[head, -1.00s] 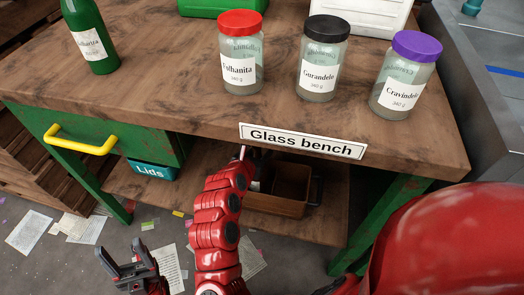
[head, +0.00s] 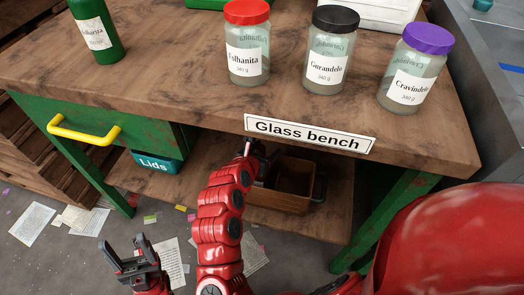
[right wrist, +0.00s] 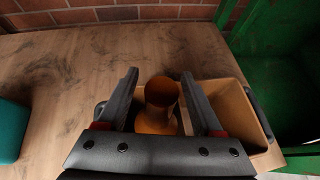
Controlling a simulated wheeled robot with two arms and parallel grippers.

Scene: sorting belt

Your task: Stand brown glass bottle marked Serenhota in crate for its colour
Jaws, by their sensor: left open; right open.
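My left gripper (head: 137,252) is open and empty, low at the left.
The Glass bench top (head: 170,75) carries a green bottle (head: 97,32) and three clear jars with red, black and purple lids. A teal Lids box (head: 155,162) is on the lower shelf, left of the crate. Papers lie on the floor.

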